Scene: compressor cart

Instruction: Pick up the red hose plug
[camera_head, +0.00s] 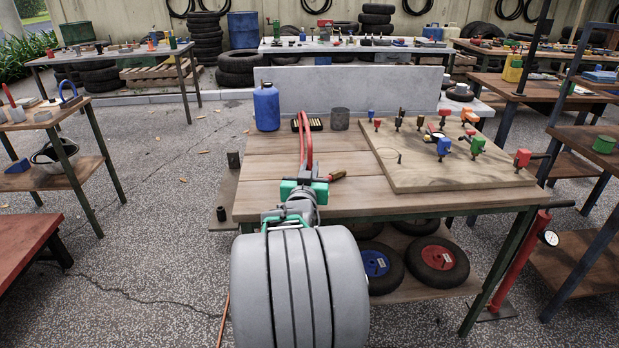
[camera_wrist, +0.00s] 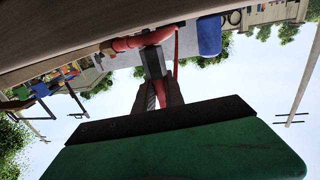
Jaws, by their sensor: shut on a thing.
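The red hose plug shows in the wrist view as a thick red piece (camera_wrist: 138,40) with a brass end (camera_wrist: 106,49), lying across the tips of my gripper (camera_wrist: 153,62). The jaws are shut on it. In the head view my gripper (camera_head: 309,181) is at the near left part of the wooden workbench (camera_head: 265,190). The brass end of the plug (camera_head: 338,175) sticks out to its right. A red hose (camera_head: 308,145) runs in a narrow loop beyond the gripper. My wrist partly hides where hose and plug meet.
A blue canister (camera_head: 266,107), a dark tray of brass pieces (camera_head: 314,124) and a grey cylinder (camera_head: 340,119) stand at the bench's back. A wooden board (camera_head: 415,170) with coloured fittings fills the right side. Wheels (camera_head: 437,262) lie on the shelf below.

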